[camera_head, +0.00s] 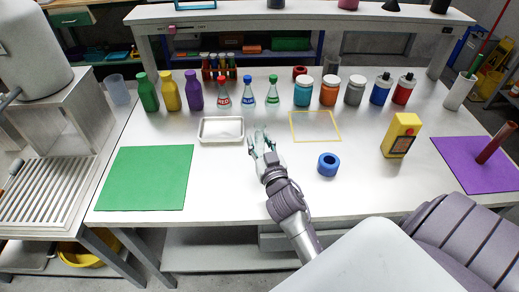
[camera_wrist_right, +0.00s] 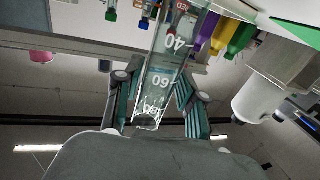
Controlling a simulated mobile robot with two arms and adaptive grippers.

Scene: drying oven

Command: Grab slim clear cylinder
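The slim clear cylinder (camera_wrist_right: 160,85) is see-through, with white marks 40, 60 and 80. In the right wrist view it runs between the two fingers of my right gripper (camera_wrist_right: 160,72), whose tips lie against its sides. In the head view my right gripper (camera_head: 262,144) is at the middle of the white table, with the faint cylinder (camera_head: 263,136) between its fingers. The cylinder's foot is hard to see, and I cannot tell whether it touches the table. My left gripper is out of view.
A metal tray (camera_head: 221,139) lies just behind and left of the gripper. A blue ring (camera_head: 328,164) is to its right, and a yellow box (camera_head: 401,135) farther right. A row of bottles stands behind. The green mat (camera_head: 146,178) at left is clear.

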